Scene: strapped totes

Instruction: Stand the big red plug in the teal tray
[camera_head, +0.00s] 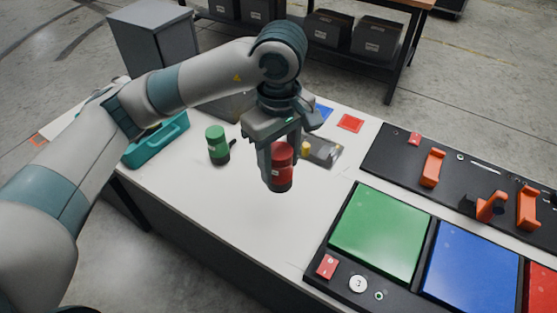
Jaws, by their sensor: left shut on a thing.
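The big red plug (283,155) is a red cylinder with a dark lower part. My left gripper (278,165) is shut on it and holds it upright near the middle of the white table; whether its base touches the table I cannot tell. The teal tray (157,142) lies at the table's left end, left of the gripper. My left arm passes over part of the tray, and what lies inside it is partly hidden. My right gripper is not in view.
A green plug (217,146) stands between the tray and my gripper. A grey item (322,152) lies behind the red plug. A red square (351,123) lies farther back. At right are a black panel with orange handles (432,167) and a green pad (380,232).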

